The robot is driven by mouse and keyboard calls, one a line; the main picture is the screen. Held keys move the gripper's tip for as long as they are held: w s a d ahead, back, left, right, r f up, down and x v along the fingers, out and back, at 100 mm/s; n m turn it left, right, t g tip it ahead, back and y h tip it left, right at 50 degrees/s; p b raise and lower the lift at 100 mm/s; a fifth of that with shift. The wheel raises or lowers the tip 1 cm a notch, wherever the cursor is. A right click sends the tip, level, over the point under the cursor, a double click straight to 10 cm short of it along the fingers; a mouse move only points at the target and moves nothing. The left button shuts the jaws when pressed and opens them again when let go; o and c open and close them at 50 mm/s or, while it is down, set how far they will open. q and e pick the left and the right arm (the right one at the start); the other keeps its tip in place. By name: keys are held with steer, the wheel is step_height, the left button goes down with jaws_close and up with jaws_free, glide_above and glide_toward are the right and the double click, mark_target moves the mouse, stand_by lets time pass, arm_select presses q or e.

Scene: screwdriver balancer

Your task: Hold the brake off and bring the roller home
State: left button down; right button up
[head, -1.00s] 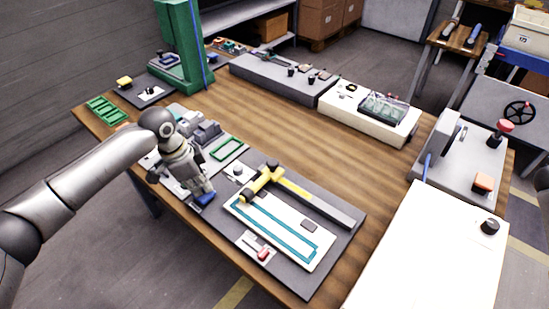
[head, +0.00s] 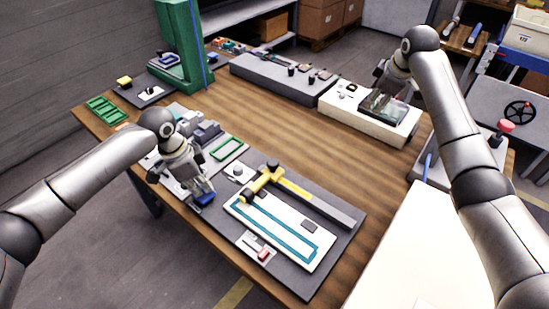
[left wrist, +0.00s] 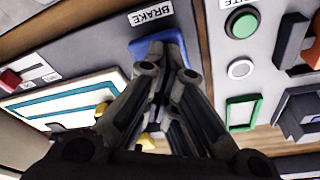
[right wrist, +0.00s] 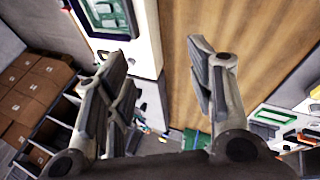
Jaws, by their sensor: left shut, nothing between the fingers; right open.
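My left gripper (head: 203,194) is shut and empty, fingertips down at the blue brake pad (head: 207,200). In the left wrist view the blue pad (left wrist: 145,47) lies under the fingertips beside a BRAKE label (left wrist: 151,15); whether it is pressed down I cannot tell.
The cream box (head: 345,125) has a clear-covered window. A long grey unit (head: 265,79) stands beside it. A green column (head: 180,45) rises at the back left. A red slider (head: 264,254) is near the board. Bare wood (head: 290,135) lies between the stations.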

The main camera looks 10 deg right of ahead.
steer(key=s+a+f+n+g+y, duration=0.1)
steer(key=s+a+n+g+y, duration=0.15)
steer(key=a, duration=1.15)
steer(key=n+g+y, duration=0.2)
steer(key=n+g, duration=0.1)
steer(key=n, duration=0.2)
glide_toward(273, 162)
steer(key=shift+m, duration=0.25)
steer(key=x, duration=0.8)
steer(key=shift+w+a+f, duration=0.1)
steer(key=shift+f, duration=0.3)
jaws_close()
